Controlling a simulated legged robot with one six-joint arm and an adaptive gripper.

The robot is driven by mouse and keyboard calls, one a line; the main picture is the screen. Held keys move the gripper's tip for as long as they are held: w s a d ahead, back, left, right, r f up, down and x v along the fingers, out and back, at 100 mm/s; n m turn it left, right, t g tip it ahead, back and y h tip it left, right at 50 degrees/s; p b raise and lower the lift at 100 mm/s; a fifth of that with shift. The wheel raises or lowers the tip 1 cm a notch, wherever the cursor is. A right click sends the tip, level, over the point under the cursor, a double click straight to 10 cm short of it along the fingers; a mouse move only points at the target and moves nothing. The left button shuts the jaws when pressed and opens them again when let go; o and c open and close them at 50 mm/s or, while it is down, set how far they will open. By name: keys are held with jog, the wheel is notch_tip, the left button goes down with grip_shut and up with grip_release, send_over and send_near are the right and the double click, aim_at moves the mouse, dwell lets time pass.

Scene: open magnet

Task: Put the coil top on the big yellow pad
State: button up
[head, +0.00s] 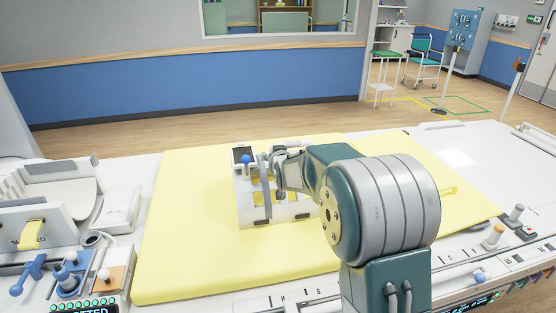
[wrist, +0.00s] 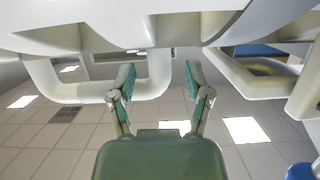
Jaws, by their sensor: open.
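The coil top (head: 246,211), a white frame with openings and a dark panel, is on the big yellow pad (head: 190,250), left of its middle. My arm hides its right side, and I cannot tell whether it lies flat. My gripper (head: 270,163) is at the coil's upper part. In the wrist view, my gripper (wrist: 160,72) is open, its two green-padded fingers apart. A white loop handle (wrist: 85,95) of the coil top runs in from the left, and its right leg appears between the fingers. Contact cannot be told.
Short posts (head: 493,236) stand at the right edge. The pad's front left is clear.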

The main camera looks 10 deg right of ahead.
jog(key=s+r+g, duration=0.2)
jog(key=s, duration=1)
jog(key=s+r+g, duration=0.2)
jog(key=s+r, duration=0.1)
jog(key=s, duration=0.9)
jog(key=s+f+g, duration=0.1)
jog(key=s+g, duration=0.1)
jog(key=s, duration=0.8)
jog(key=s+f+g, duration=0.2)
jog(key=s+g, duration=0.1)
jog(key=s, duration=0.8)
jog(key=shift+a+f, duration=0.2)
jog(key=shift+f, duration=0.05)
